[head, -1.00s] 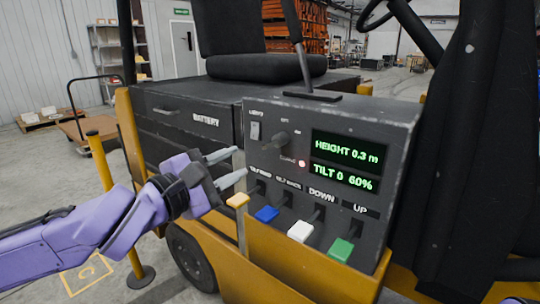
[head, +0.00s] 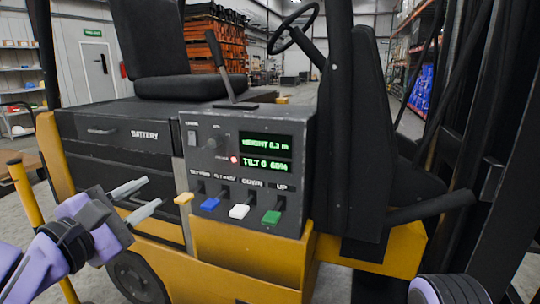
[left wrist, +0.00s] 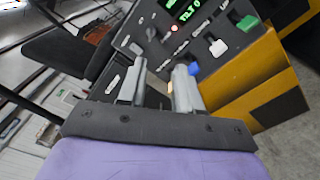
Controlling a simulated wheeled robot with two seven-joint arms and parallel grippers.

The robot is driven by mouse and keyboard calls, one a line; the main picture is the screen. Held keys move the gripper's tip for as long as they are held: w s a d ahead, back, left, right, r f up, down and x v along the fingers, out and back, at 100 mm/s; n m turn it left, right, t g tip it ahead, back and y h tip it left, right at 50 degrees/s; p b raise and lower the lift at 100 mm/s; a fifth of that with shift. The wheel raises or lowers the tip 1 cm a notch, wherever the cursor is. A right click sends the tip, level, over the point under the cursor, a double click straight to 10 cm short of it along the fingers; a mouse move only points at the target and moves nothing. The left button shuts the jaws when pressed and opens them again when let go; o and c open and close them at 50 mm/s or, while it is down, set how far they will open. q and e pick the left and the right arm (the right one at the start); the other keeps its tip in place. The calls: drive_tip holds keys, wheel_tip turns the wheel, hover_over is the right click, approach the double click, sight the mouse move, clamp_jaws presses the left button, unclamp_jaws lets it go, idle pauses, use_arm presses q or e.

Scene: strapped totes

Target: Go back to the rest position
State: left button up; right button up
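My left gripper (head: 140,200) is in the lower left of the head view, with its two grey fingers apart and nothing between them. It points toward the forklift's control panel (head: 300,160) and looks clear of the yellow lever (head: 184,198). In the left wrist view the open fingers (left wrist: 159,85) show below the panel levers. A purple part of my right arm (head: 448,290) shows at the lower right of the head view; the right gripper is not in view.
The panel carries a blue lever (head: 210,203), a white lever (head: 239,210) and a green lever (head: 271,216). Its display (head: 265,154) reads height 0.3 m and tilt 0, 60%. A yellow post (head: 30,205) stands at the left. The seat (head: 190,88) is behind the panel.

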use_arm(q)
drive_tip(key=w+d+f+m+g+y+p, duration=0.1)
drive_tip(key=w+f+g+y, duration=0.1)
drive_tip(key=f, duration=0.6)
drive_tip(key=w+d+f+g+y, duration=0.1)
drive_tip(key=w+f, duration=0.1)
drive_tip(key=f, duration=0.5)
drive_tip(key=s+a+f+m+g+y+p, duration=0.1)
drive_tip(key=s+f+m+g+y+p, duration=0.2)
drive_tip(key=f, duration=1.3)
drive_tip(key=s+a+f+m+g+y+p, duration=0.1)
drive_tip(key=s+a+f+m+g, duration=0.3)
drive_tip(key=s+f, duration=0.5)
drive_tip(key=s+a+f+m+g+y+p, duration=0.2)
drive_tip(key=s+a+f+m+g, duration=0.2)
drive_tip(key=s+f, duration=0.5)
drive_tip(key=s+a+m, duration=0.1)
drive_tip(key=s+a, duration=0.1)
drive_tip(key=s, duration=0.5)
drive_tip(key=shift+s+f+m+p, duration=0.25)
drive_tip(key=shift+s+m+p, duration=0.05)
drive_tip(key=shift+s, duration=0.05)
use_arm(e)
wheel_tip(320, 180, up, 8)
drive_tip(key=shift+w+f, duration=0.2)
drive_tip(key=shift+w, duration=0.15)
use_arm(q)
drive_tip(key=shift+d, duration=0.1)
